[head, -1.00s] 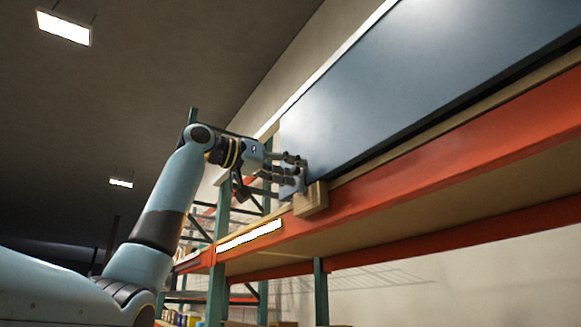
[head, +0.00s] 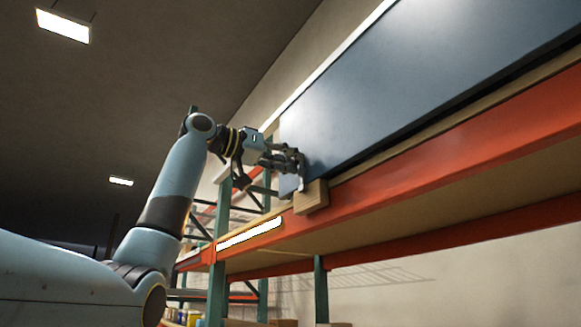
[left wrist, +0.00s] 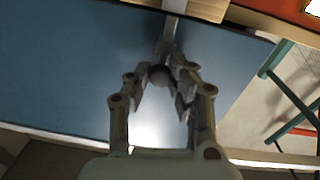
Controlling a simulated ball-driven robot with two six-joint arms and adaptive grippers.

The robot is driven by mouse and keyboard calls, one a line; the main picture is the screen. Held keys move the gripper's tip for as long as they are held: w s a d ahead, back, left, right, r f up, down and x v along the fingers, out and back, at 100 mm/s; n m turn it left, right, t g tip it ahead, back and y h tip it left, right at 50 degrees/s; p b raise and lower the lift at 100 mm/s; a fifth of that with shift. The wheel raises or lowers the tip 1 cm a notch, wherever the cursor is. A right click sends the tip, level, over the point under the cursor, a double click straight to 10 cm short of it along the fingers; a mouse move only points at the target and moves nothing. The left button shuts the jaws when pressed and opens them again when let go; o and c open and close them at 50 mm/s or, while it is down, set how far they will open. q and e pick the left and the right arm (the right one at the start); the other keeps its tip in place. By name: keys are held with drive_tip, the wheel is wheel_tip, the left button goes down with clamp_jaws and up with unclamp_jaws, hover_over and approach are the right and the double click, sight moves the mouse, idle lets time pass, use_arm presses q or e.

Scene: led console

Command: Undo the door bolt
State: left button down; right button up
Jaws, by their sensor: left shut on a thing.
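The dark blue door panel (head: 400,75) rests above an orange shelf beam. Near its lower left corner, my left gripper (head: 299,168) is at the panel's face. In the left wrist view, the fingers of my left gripper (left wrist: 168,85) are shut around a dark round knob (left wrist: 159,74). A narrow grey bar, seemingly the bolt (left wrist: 172,8), runs from the knob toward the shelf edge. The fingers hide part of the knob and bar. A wooden block (head: 312,197) sits just below the gripper on the beam. My right gripper is not in view.
The orange beam (head: 450,155) runs just below the door. Green rack posts (head: 217,255) stand below and left of my gripper. Open air lies left of the panel, under the ceiling lamps (head: 63,26).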

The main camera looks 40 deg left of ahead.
use_arm(q)
drive_tip(key=shift+r, duration=0.5)
drive_tip(key=c, duration=1.6)
unclamp_jaws()
drive_tip(key=shift+a, duration=0.1)
drive_tip(key=o, duration=0.4)
drive_tip(key=shift+o, duration=0.2)
drive_tip(key=shift+d, duration=0.2)
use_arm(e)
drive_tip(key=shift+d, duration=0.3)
use_arm(q)
drive_tip(key=v, duration=1.2)
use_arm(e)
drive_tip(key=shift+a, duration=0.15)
use_arm(q)
drive_tip(key=shift+a, duration=0.1)
